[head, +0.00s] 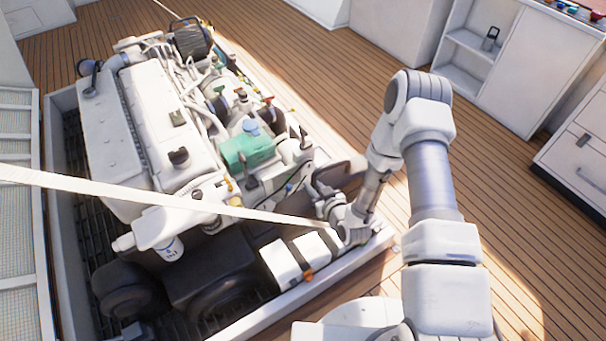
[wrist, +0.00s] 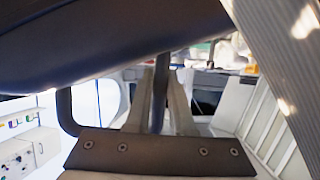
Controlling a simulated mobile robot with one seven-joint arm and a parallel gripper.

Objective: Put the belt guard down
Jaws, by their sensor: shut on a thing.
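The belt guard seems to be the dark grey curved piece (head: 350,169) at the engine's right end in the head view, partly hidden behind my arm. In the wrist view a broad dark curved surface (wrist: 110,45), likely the same guard, fills the top left, close to the camera. My gripper (wrist: 162,78) has its two pale fingers shut on a dark upright bar between them, which appears to belong to the guard. In the head view my gripper (head: 324,192) is low beside the engine, near the hatch's right rim. Whether the guard touches anything below cannot be told.
The engine (head: 150,130) stands in the open hatch, left of my gripper. White boxes (head: 290,262) sit at the hatch's near right rim. A pale strap or rail (head: 110,190) crosses the head view. Bare wooden deck (head: 335,85) lies right of the hatch; cabinets (head: 515,75) stand beyond.

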